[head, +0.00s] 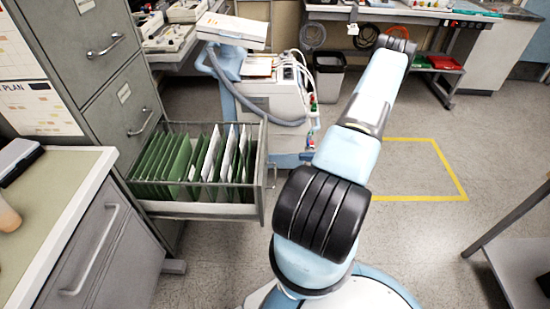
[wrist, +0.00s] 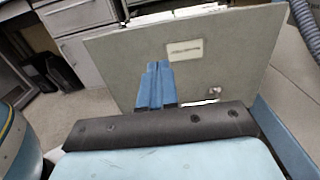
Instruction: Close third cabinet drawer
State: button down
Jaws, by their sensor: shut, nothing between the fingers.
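The grey filing cabinet (head: 95,75) stands at the left in the head view. Its third drawer (head: 262,180) is pulled far out and holds green and white hanging folders (head: 195,165). In the wrist view the drawer's front panel (wrist: 225,60) fills the upper middle, with a pale label (wrist: 185,50) and a handle (wrist: 212,97) at its lower right. My gripper (wrist: 154,68) has its blue fingers together and empty, in front of the panel, left of the label. I cannot tell whether the fingertips touch it. My gripper is not visible in the head view.
A counter (head: 60,205) with a drawer handle stands at the near left. A pale blue medical cart (head: 262,95) with hoses is behind the open drawer. A shelf (head: 515,250) stands at the right. Floor with yellow tape (head: 440,165) is clear right of my arm.

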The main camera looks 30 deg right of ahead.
jog(key=x, duration=1.4)
